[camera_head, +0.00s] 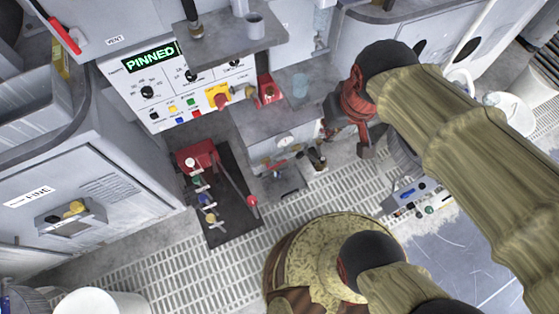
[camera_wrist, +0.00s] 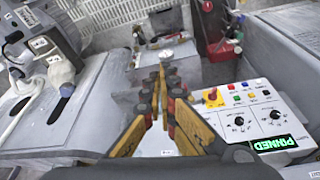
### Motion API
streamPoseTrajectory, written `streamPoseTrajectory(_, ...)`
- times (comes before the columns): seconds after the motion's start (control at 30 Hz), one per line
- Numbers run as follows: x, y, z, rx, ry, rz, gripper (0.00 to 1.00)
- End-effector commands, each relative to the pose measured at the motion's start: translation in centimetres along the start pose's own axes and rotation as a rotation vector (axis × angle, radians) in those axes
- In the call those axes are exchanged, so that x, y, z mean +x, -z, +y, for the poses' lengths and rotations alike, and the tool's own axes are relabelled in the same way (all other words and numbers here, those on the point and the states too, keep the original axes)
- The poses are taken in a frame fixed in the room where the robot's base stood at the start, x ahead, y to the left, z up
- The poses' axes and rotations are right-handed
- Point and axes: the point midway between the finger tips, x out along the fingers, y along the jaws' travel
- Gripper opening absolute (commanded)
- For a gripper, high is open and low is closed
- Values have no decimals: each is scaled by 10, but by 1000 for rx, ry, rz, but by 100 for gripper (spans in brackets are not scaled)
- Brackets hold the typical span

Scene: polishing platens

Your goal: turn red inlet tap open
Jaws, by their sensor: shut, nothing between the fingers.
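My gripper (camera_wrist: 163,74) is shut and empty in the wrist view, its yellow and dark red fingers together. In the head view my gripper (camera_head: 345,128) is right of a grey box (camera_head: 258,150) with a round gauge (camera_head: 285,141). The gauge also shows just beyond the fingertips in the wrist view (camera_wrist: 169,35). A small red part (camera_head: 281,167) sits below the gauge in the head view; I cannot tell whether it is the red inlet tap. Small dark and metal fittings (camera_head: 317,157) stand between the box and my gripper. No contact is visible.
A control panel (camera_head: 180,85) reads PINNED and has a red knob on yellow (camera_head: 218,96). A red unit (camera_head: 196,156) and a red-knobbed lever (camera_head: 252,200) stand on a dark mat. Grating floor lies below.

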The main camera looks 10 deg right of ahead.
Motion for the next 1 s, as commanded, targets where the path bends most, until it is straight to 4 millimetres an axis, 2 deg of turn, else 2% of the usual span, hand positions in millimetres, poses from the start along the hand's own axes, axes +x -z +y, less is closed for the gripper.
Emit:
streamPoseTrajectory(0.2,-25,-4,4,22,-3,88,0)
streamPoseTrajectory(0.57,-53,-7,12,52,-14,187,0)
streamPoseTrajectory(1.0,-13,-2,23,61,-33,28,0)
